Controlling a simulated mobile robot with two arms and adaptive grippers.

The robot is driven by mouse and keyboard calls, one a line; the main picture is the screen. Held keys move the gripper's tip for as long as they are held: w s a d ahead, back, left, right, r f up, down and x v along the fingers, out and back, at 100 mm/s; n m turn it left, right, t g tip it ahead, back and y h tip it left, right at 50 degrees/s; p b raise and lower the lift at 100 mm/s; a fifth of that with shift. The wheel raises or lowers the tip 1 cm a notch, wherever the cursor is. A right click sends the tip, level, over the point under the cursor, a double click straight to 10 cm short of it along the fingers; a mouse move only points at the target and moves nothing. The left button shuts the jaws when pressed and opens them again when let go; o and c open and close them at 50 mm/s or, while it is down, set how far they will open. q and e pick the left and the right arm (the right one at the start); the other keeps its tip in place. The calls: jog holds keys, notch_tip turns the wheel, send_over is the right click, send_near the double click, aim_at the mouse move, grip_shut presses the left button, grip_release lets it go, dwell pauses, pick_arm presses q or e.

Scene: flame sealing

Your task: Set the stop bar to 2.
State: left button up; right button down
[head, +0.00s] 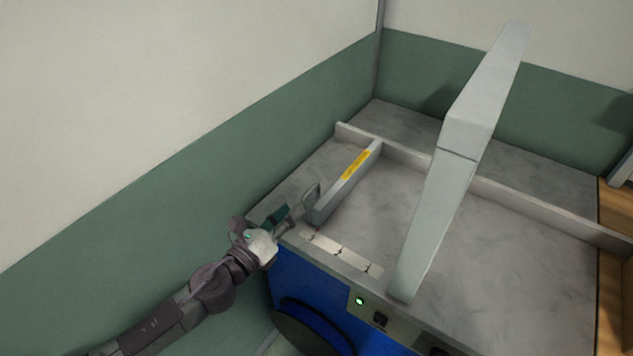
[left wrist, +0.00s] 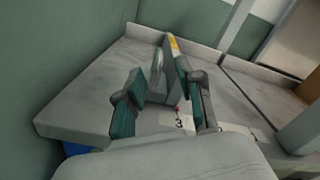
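The stop bar (head: 347,182) is a long grey bar with a yellow label, lying on the grey machine table and reaching back to a rear rail. My left gripper (head: 306,207) is at its near end. In the left wrist view, the stop bar (left wrist: 171,88) stands between the two spread fingers of my left gripper (left wrist: 170,82). I cannot tell whether either finger touches it. A red pointer mark (left wrist: 178,109) shows at the bar's near end, beside a white scale plate (left wrist: 182,123) reading 3. The scale strip (head: 340,252) runs along the table's front edge. My right gripper is not in view.
A large light-grey arm (head: 440,190) rises over the right half of the table. The rear rail (head: 410,158) crosses the back. A green lamp (head: 360,300) is lit on the front panel. A green and white wall stands close on the left.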

aim_at(317, 184)
pick_arm(q)
jog(key=x, duration=1.1)
jog(key=shift+a, duration=0.1)
grip_shut()
